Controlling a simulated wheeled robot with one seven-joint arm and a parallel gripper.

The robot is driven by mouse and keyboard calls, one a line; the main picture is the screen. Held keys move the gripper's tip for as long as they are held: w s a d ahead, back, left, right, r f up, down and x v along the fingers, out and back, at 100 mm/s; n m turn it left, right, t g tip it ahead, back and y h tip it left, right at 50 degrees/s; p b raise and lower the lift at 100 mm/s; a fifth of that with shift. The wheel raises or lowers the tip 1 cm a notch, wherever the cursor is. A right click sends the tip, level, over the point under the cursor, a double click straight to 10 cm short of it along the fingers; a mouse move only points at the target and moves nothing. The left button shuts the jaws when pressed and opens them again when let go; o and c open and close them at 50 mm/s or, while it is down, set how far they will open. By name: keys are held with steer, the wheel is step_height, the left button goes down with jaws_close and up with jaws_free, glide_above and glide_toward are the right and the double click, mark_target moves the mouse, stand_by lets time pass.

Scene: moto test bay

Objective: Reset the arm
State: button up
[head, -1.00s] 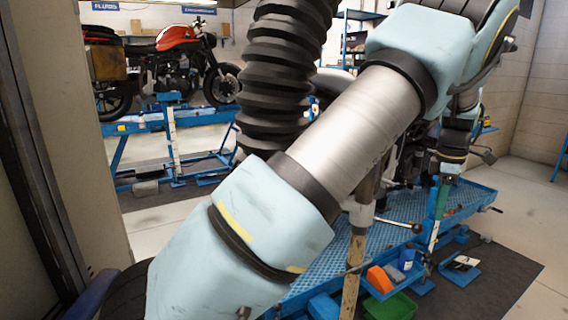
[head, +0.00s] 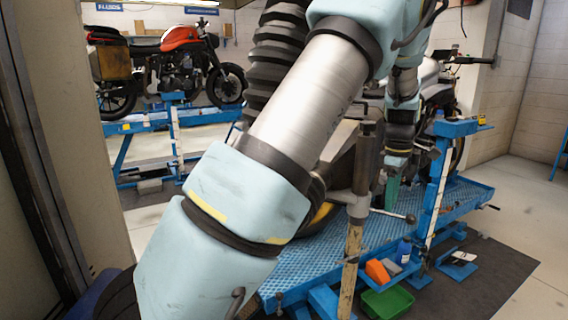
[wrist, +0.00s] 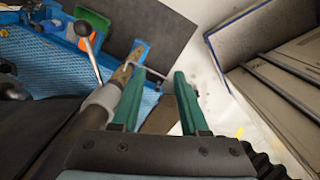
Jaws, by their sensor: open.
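My arm crosses the head view from bottom left to upper right and hides part of the workshop. My gripper (head: 392,193) hangs at its far end with green fingers pointing down, above the blue lift platform (head: 330,258). In the wrist view the two green fingers (wrist: 157,88) stand apart, with nothing held between them. A wooden-handled post (head: 352,262) stands in front of the platform, left of and nearer than the gripper in the head view.
An orange motorcycle (head: 180,45) stands on a blue lift at the back left. Another motorcycle (head: 437,95) is partly hidden behind my arm. An orange block (head: 378,270), a blue bottle (head: 403,251) and a green bin (head: 388,302) sit low at the platform's front.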

steer(key=s+a+m, duration=0.1)
steer(key=a+m, duration=0.3)
steer(key=a, duration=1.4)
steer(key=s+a+f+m+t, duration=0.1)
steer(key=s+a+m, duration=0.6)
steer(key=s+a, duration=0.5)
steer(key=a, duration=0.4)
steer(key=shift+s+a+m, duration=0.25)
steer(key=shift+s+m, duration=0.05)
